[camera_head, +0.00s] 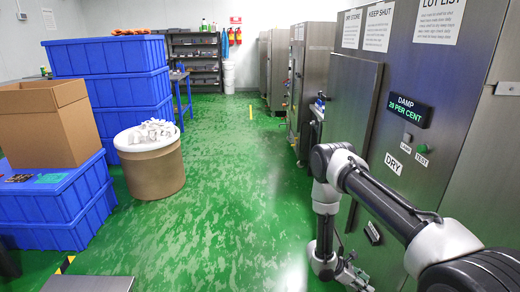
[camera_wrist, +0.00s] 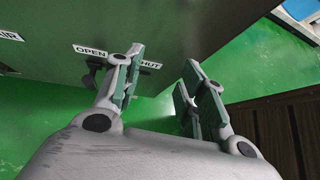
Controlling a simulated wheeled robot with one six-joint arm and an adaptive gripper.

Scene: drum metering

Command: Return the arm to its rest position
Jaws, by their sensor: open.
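My arm reaches in from the right of the head view and bends down beside the steel cabinet (camera_head: 420,90). My gripper (camera_head: 355,278) hangs low at the bottom of that view, close to the cabinet's front. In the wrist view my gripper (camera_wrist: 158,88) is open, with two green-padded fingers apart and nothing between them. Past the fingers are a dark lever (camera_wrist: 92,72) and labels reading OPEN (camera_wrist: 90,51) and SHUT, the latter partly covered by a finger. I cannot tell whether a finger touches the lever.
A drum (camera_head: 152,165) with white pieces on top stands at left centre. Blue crates (camera_head: 110,57) and a cardboard box (camera_head: 45,120) are to the left. The panel display (camera_head: 408,108) reads DAMP 29 PER CENT. The green floor (camera_head: 225,190) in the middle is clear.

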